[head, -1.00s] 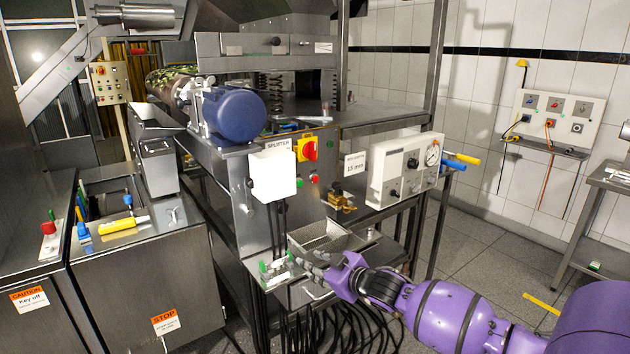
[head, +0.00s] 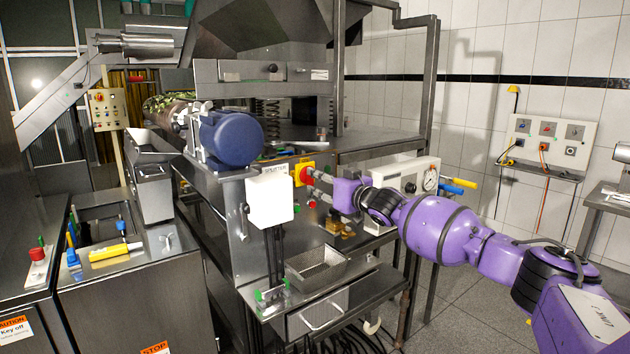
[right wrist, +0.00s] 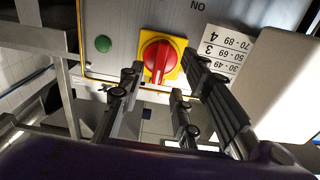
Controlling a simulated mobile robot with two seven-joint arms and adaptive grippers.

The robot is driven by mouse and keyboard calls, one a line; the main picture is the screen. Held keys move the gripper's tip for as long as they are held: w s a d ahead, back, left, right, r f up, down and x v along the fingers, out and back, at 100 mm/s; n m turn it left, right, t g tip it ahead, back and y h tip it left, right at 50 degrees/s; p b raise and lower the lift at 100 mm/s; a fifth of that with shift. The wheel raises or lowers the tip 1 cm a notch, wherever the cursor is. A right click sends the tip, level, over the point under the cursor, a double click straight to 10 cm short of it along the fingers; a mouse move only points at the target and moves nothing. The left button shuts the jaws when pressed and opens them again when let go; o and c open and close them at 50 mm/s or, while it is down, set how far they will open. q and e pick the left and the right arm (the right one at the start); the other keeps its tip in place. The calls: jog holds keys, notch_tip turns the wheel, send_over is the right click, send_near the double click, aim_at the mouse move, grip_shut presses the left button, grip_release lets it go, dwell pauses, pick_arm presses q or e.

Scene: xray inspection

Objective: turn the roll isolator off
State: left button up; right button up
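A red rotary isolator knob on a yellow plate (head: 301,171) is on the front of the steel machine, right of the white box marked SPLITTER. It shows in the right wrist view (right wrist: 158,58), its grip bar running roughly up and down the picture. Its own label is not readable. My right gripper (head: 314,184) is at the knob from the right and partly covers it in the head view. In the right wrist view its fingers (right wrist: 163,72) are apart, one on each side of the knob, with nothing clearly clamped. My left gripper is not in view.
A green button (right wrist: 103,44) sits beside the knob, and a numbered label (right wrist: 222,48) is on the other side. The white SPLITTER box (head: 269,197) stands close left. A white gauge panel (head: 408,172) is behind my right arm. A steel tray (head: 316,270) is below.

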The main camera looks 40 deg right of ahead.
jog(key=shift+w, duration=1.5)
jog(key=shift+c, duration=0.5)
grip_shut()
